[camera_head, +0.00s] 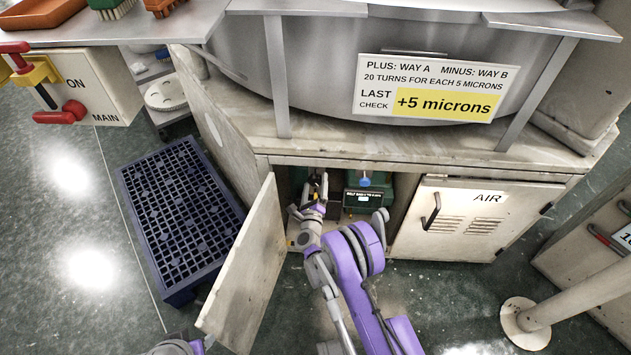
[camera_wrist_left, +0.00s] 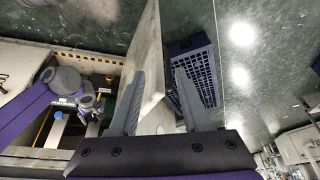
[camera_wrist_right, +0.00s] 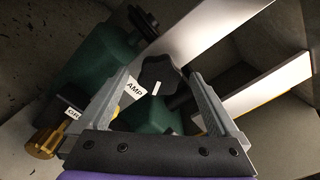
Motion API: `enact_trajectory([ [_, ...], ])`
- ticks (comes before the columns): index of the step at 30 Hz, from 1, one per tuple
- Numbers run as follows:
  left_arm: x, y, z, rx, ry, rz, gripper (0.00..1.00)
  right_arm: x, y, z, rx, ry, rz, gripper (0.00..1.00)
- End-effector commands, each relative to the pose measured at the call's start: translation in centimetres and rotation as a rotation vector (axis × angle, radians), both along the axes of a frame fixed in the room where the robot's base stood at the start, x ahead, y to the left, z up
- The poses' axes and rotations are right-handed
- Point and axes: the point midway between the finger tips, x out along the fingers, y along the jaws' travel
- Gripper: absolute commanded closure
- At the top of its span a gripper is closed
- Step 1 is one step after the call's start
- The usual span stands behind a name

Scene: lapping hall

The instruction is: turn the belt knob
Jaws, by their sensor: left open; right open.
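My right gripper (camera_head: 318,188) reaches into the open cabinet below the machine. In the right wrist view its open fingers (camera_wrist_right: 165,85) are on either side of a black lobed knob (camera_wrist_right: 160,72), apparently not clamped on it. A label ending "AMP" (camera_wrist_right: 133,87) is beside this knob. A brass knob (camera_wrist_right: 42,143) on a green unit (camera_wrist_right: 95,65) is at left, by a partly hidden label. In the head view a green unit (camera_head: 352,197) has a small display and a blue knob (camera_head: 365,181). I cannot tell which knob is the belt knob.
The open cabinet door (camera_head: 247,270) stands left of my right arm; the shut AIR door (camera_head: 472,220) is right. A dark blue grated crate (camera_head: 185,205) is on the floor. A sign (camera_head: 428,88) reads "+5 microns". A post base (camera_head: 525,325) stands lower right.

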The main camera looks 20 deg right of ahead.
Motion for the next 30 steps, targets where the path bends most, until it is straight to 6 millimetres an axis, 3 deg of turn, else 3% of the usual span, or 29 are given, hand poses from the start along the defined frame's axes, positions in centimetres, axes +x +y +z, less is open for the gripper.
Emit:
enact_trajectory([
  [6, 0.1, 0.0, -0.3, 0.000, -0.001, 0.000, 0.53, 1.9, -0.8, 0.0, 0.000, 0.000, -0.001, 0.03],
  [15, 0.1, 0.0, -0.3, 0.000, -0.001, 0.000, 0.53, 2.1, -0.8, 0.0, -0.001, 0.000, 0.000, 0.03],
  [30, 0.1, 0.0, -0.3, 0.000, -0.001, 0.000, 0.53, 2.1, -0.8, 0.0, -0.001, 0.000, 0.000, 0.88],
])
